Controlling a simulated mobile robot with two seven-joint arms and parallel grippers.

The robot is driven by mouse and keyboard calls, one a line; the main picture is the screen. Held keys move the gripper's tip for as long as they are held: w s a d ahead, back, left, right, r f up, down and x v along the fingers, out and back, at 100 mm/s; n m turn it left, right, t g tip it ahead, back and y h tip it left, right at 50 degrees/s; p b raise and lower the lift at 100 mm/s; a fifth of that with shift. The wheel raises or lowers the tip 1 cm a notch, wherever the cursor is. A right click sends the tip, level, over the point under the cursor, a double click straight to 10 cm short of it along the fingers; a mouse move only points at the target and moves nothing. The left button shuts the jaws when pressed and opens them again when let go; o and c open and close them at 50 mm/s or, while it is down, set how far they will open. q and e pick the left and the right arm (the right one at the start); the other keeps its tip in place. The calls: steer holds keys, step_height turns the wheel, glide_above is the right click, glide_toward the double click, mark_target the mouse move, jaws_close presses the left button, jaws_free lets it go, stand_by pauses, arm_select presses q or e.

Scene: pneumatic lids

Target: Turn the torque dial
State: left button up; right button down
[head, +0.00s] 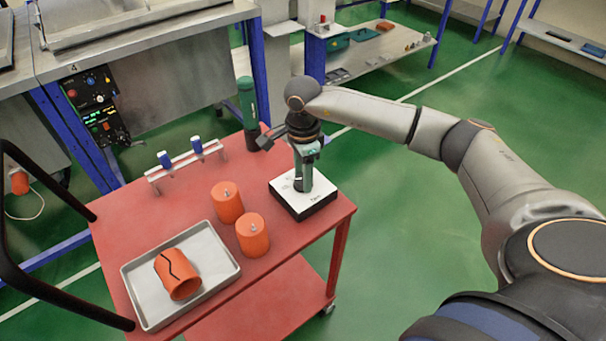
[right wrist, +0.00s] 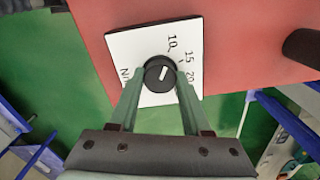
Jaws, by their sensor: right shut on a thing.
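The torque dial is a black round knob (right wrist: 160,73) with a white pointer line, on a white plate (right wrist: 128,42) marked 10, 15, 20 and Nm. The pointer tilts up and slightly right, roughly toward the 10. In the head view the plate tops a low box (head: 290,199) at the red cart's right corner. My right gripper (head: 304,187) reaches down over it, and its green fingers (right wrist: 160,84) are shut on the knob from both sides in the wrist view. In the head view the gripper hides the knob. My left gripper is not in view.
On the red cart (head: 190,218) stand two orange cylinders (head: 227,202), a grey tray (head: 222,261) with an orange cylinder lying in it, and a white rack (head: 187,159) with blue-topped pieces. A green tool (head: 247,100) stands upright at the far edge, close to my right gripper.

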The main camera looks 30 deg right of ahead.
stand_by(0.4)
steer(key=shift+c, duration=1.8)
jaws_free()
step_height(320, 180, up, 13)
steer(key=shift+f, duration=0.2)
